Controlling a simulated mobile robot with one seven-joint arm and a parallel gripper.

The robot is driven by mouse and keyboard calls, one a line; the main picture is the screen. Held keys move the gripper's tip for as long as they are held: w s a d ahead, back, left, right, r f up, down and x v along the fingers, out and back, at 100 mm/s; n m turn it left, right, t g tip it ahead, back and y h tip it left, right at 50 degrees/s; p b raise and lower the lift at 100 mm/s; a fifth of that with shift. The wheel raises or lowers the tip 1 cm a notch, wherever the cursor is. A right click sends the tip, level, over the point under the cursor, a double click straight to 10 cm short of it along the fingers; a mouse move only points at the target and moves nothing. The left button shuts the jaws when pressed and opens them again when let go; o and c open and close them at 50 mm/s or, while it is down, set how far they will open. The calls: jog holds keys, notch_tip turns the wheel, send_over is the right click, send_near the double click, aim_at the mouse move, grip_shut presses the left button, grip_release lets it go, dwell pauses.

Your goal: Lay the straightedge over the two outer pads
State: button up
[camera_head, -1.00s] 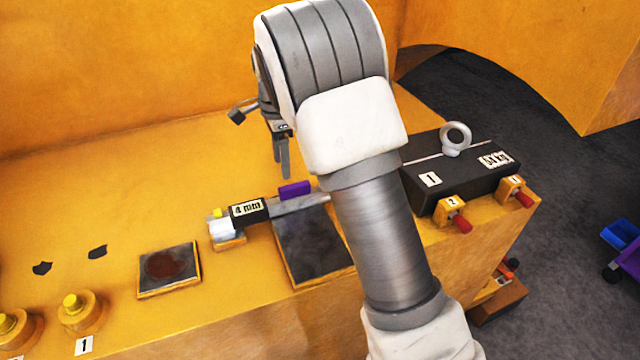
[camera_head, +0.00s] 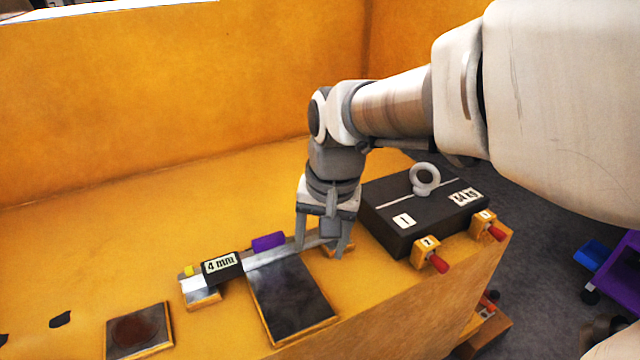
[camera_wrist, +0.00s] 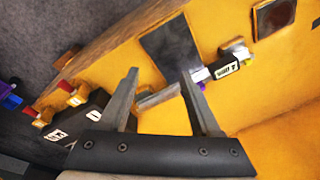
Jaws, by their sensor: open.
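The straightedge (camera_head: 272,259), a grey metal bar, lies across the back of a dark square plate (camera_head: 292,300). Its left end is over a small yellow-edged pad (camera_head: 204,301), beside a black block labelled 4 mm (camera_head: 221,266). Its right end reaches a second small pad (camera_head: 346,251), partly hidden by my gripper (camera_head: 322,246). My gripper is open, pointing down, with its fingers at the bar's right end. In the wrist view, the bar (camera_wrist: 158,97) shows between the spread fingers (camera_wrist: 160,84). I cannot tell whether they touch it.
A purple block (camera_head: 268,242) sits just behind the bar. A black weight (camera_head: 425,215) with a ring bolt stands close right of my gripper, with red-tipped yellow blocks (camera_head: 432,257) in front. A brown-stained plate (camera_head: 138,331) lies at left.

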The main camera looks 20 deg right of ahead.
jog(key=s+d+r+n+t, duration=0.2)
jog(key=s+r+n+t, duration=0.1)
jog(key=s, duration=0.7)
jog(key=shift+s+r+n+t+h, duration=0.15)
jog(key=shift+r+n+t+h, duration=0.3)
jog(key=shift+n, duration=0.35)
